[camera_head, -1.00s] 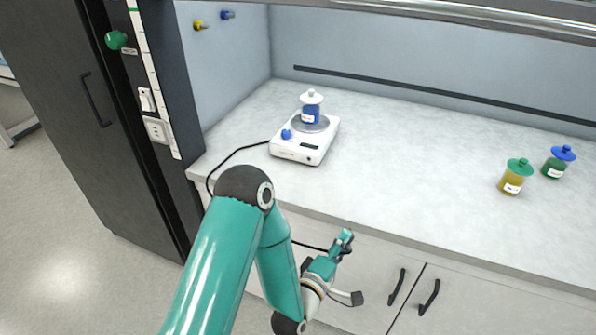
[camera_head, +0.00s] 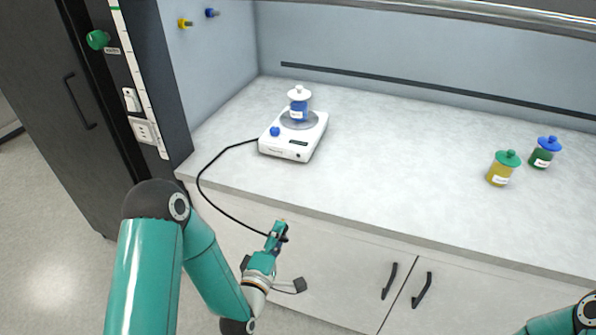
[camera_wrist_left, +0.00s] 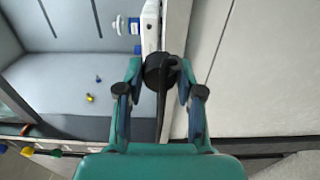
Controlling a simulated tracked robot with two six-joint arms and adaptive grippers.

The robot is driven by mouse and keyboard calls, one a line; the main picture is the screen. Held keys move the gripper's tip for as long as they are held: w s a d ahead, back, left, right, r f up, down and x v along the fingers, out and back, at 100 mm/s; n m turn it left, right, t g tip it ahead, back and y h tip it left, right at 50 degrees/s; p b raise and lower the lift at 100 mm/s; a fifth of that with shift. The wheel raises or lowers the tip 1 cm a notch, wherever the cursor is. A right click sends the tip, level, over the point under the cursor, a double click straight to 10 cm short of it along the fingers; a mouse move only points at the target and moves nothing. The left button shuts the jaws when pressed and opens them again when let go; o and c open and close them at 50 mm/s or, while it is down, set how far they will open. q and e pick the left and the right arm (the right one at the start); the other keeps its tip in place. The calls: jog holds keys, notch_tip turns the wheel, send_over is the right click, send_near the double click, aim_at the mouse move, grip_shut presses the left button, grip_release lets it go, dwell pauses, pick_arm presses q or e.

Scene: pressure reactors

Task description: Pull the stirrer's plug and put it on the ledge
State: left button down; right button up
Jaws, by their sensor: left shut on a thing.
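The white stirrer (camera_head: 291,146) stands on the pale worktop (camera_head: 400,165), with a blue bottle with a white lid (camera_head: 299,105) on its plate. Its black cable (camera_head: 205,190) loops over the worktop's front edge down to my left gripper (camera_head: 279,232). That gripper is in front of the cabinet doors, below the worktop edge. In the left wrist view the gripper's fingers (camera_wrist_left: 160,88) are shut on the black plug (camera_wrist_left: 157,70), and the cable hangs between them. The wall socket (camera_head: 145,132) on the dark post has nothing plugged in that I can see. My right gripper is out of view.
A yellow bottle with a green lid (camera_head: 502,170) and a green bottle with a blue lid (camera_head: 544,152) stand at the right of the worktop. The front middle of the worktop is clear. Two door handles (camera_head: 390,281) stick out below. Part of my right arm shows at the lower right corner.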

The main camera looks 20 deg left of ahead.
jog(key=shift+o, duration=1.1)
pick_arm(q)
jog(key=shift+w, duration=0.25)
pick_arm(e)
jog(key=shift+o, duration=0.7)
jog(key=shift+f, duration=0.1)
pick_arm(q)
jog(key=shift+w+d+r+n+g+y+b, duration=0.35)
jog(key=shift+w+r+n+y+b, duration=1.05)
jog(key=shift+n, duration=2.65)
jog(key=shift+w+r+n+g+y+b, duration=0.65)
jog(key=shift+w+r+n+y, duration=1.45)
jog(key=shift+n, duration=2)
jog(key=shift+w+d+r+n+g+y+b, duration=0.3)
jog(key=shift+w+r+n+y+b, duration=0.85)
jog(key=shift+w+n, duration=2.05)
jog(key=shift+s+a+f+n+p, duration=0.1)
jog(key=shift+s+f+n+p, duration=0.05)
jog(key=shift+s+f+n, duration=0.4)
jog(key=shift+s+f+n+p, duration=0.15)
jog(key=shift+s+f+n, duration=0.15)
jog(key=shift+f, duration=0.3)
notch_tip(320, 180, down, 3)
jog(key=b, duration=0.5)
jog(key=shift+f+b, duration=0.4)
jog(key=shift+b, duration=0.5)
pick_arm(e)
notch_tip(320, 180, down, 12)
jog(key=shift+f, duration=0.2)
